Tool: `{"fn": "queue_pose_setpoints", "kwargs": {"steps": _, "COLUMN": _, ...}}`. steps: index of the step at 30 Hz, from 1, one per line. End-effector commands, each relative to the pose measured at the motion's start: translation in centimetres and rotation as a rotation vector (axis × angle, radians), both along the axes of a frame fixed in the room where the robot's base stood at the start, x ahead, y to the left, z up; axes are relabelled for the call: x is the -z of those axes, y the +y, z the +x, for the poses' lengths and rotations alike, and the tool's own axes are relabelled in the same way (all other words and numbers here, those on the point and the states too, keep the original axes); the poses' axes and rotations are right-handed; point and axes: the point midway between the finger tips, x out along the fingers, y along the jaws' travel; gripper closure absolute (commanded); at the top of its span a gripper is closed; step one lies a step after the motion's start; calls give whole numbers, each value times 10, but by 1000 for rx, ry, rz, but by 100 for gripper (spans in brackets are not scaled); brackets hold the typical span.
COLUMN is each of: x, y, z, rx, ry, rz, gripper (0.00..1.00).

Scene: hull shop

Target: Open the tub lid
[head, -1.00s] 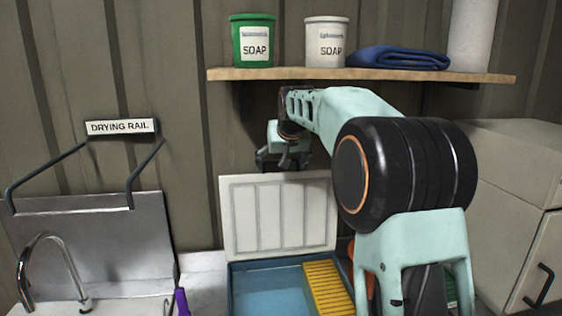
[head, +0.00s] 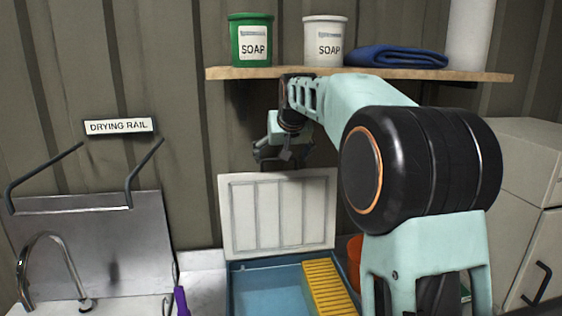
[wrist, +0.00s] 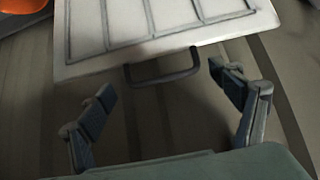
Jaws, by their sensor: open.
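The tub lid (head: 277,214) is a white ribbed panel standing raised, almost upright, at the back of the blue tub (head: 264,289). The tub's inside shows from above. A dark loop handle (wrist: 163,70) sits on the lid's free edge in the wrist view. My gripper (head: 273,154) is just above the lid's top edge. Its fingers are spread and hold nothing. In the wrist view the handle lies ahead between the spread fingertips, with gaps on both sides.
A yellow ribbed block (head: 327,286) lies in the tub's right side. A shelf (head: 285,73) with soap pots (head: 251,40) and a folded blue cloth (head: 398,56) is just above my gripper. A faucet (head: 38,262) stands at left. An orange object (head: 354,250) is partly hidden behind my arm.

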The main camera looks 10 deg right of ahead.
Motion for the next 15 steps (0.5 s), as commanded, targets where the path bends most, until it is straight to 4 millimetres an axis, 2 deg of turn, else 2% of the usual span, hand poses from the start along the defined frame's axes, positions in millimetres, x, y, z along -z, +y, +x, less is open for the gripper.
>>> {"fn": "queue_pose_setpoints", "kwargs": {"steps": 1, "x": -11, "y": 0, "z": -8, "rx": 1, "ry": -5, "rz": -1, "gripper": 15}}
{"fn": "queue_pose_setpoints", "kwargs": {"steps": 7, "x": -41, "y": -1, "z": -38, "rx": 1, "ry": -4, "rz": -1, "gripper": 15}}
{"fn": "queue_pose_setpoints", "kwargs": {"steps": 15, "x": -64, "y": -1, "z": -61, "rx": 2, "ry": -3, "rz": -1, "gripper": 15}}
